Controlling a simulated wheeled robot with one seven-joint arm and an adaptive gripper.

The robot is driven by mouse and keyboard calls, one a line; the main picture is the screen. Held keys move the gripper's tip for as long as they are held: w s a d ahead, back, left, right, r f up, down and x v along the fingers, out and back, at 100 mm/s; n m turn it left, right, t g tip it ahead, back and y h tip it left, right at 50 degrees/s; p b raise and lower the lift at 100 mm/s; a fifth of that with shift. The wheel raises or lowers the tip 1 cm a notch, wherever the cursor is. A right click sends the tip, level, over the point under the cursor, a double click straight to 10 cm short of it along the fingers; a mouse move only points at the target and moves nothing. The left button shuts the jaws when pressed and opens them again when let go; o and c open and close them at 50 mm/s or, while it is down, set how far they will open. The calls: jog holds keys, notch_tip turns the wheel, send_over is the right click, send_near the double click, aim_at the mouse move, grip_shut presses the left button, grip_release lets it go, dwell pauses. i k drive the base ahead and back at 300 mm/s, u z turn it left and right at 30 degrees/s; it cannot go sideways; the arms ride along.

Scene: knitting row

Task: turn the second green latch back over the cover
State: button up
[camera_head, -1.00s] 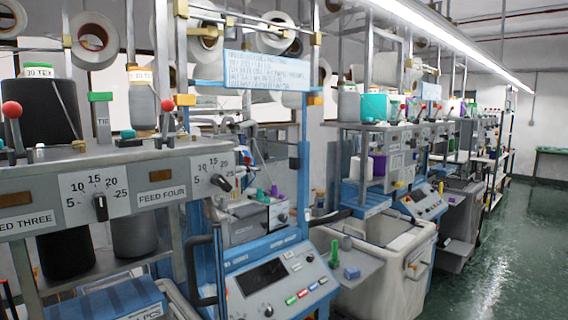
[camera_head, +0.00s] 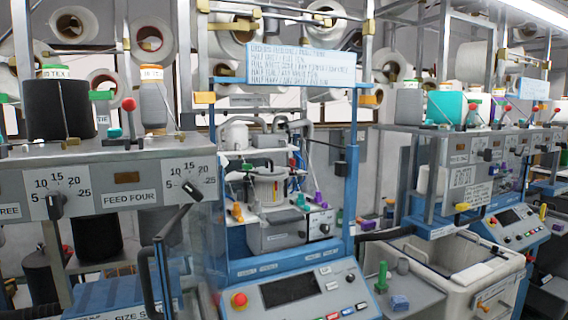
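My gripper is not in view. Several small green parts show, and I cannot tell which of them is the second green latch. A green knob (camera_head: 300,202) stands on a grey box (camera_head: 277,233) inside the blue-framed knitting machine, beside a white round housing (camera_head: 269,187). A green upright piece (camera_head: 381,276) stands on the grey side shelf at the lower right. I cannot make out which part is the cover.
The blue control panel (camera_head: 325,287) with a red button juts out in front. A cream bin (camera_head: 480,285) stands to its right. The FEED FOUR unit (camera_head: 122,200) and a dark handle (camera_head: 160,262) stand at the left. More machines line the right.

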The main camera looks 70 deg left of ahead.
aim_at(246, 167)
jog(key=u, duration=0.05)
jog(key=i, duration=1.3)
jog(key=u, duration=2.95)
